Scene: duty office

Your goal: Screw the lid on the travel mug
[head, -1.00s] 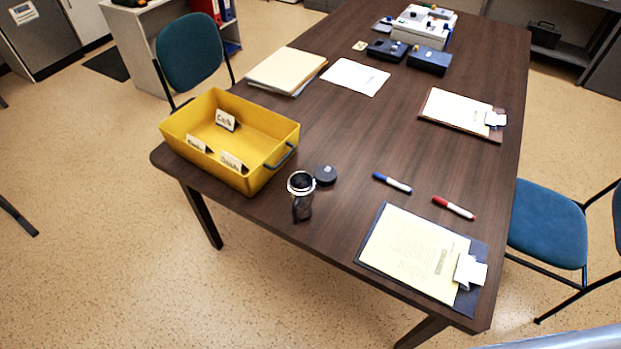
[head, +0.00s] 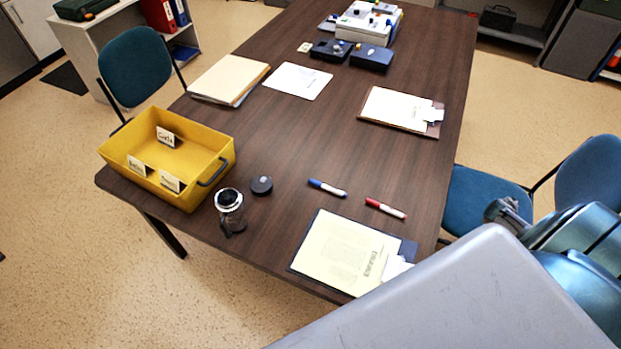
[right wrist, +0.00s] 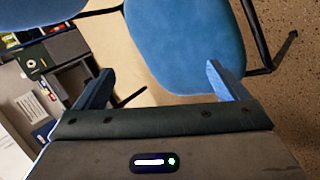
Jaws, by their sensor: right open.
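The travel mug (head: 229,212) stands upright and open near the front edge of the table in the head view, with its silver rim and dark body showing. Its round black lid (head: 261,185) lies on the table just right of and behind the mug, apart from it. My right gripper (right wrist: 160,78) is open and empty in the right wrist view, its two fingers spread wide with a blue chair beyond them. In the head view my right arm is off the table's right side, well away from mug and lid. My left gripper is in neither current view.
A yellow tray (head: 215,180) with white cards stands left of the mug. A blue marker (head: 327,188), a red marker (head: 385,208) and a clipboard (head: 318,256) lie to the right. Blue chairs (head: 480,200) flank the table. The table's middle is clear.

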